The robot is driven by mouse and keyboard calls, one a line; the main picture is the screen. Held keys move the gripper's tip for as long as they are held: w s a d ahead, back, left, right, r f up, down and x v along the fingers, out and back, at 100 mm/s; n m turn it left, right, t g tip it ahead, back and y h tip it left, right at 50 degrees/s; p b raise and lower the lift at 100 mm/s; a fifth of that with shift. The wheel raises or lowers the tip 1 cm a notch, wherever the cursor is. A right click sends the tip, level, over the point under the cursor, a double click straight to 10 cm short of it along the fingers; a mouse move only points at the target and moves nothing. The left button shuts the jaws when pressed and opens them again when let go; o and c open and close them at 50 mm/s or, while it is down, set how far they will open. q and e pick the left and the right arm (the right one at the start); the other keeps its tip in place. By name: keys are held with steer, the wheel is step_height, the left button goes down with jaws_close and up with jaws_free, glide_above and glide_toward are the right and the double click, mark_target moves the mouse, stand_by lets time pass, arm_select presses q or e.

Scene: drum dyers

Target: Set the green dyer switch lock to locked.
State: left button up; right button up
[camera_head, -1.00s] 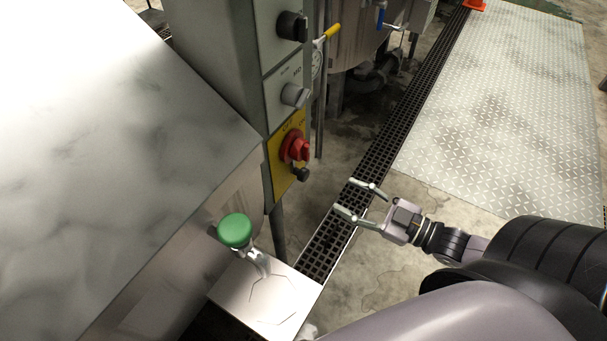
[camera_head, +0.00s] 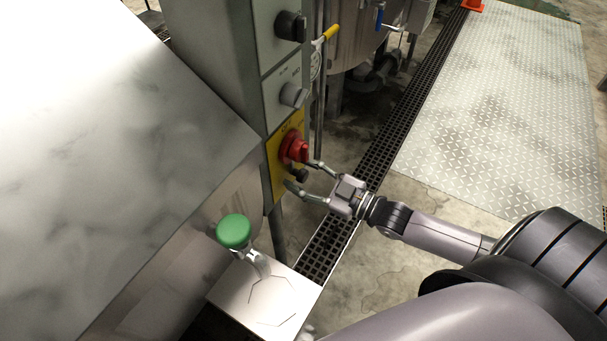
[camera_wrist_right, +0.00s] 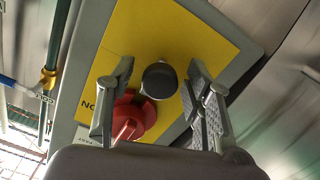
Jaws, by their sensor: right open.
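The small dark lock knob (camera_head: 299,175) sits on the yellow plate (camera_head: 273,160) below the red rotary switch (camera_head: 295,148) on the grey control column. In the right wrist view the knob (camera_wrist_right: 159,79) shows between the fingers, with the red switch (camera_wrist_right: 131,118) beside and below it. My right gripper (camera_head: 297,174) is open, its fingers on either side of the knob. I cannot tell whether they touch it. The lock's setting cannot be read. My left gripper is not in view.
Two more knobs, black (camera_head: 291,26) and grey (camera_head: 294,95), sit higher on the column. A green mushroom button (camera_head: 234,231) stands below left, beside the slanted metal housing (camera_head: 90,130). A floor grate (camera_head: 380,150) and open floor lie right.

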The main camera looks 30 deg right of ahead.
steer(key=shift+c, duration=0.4)
jaws_close()
stand_by(0.5)
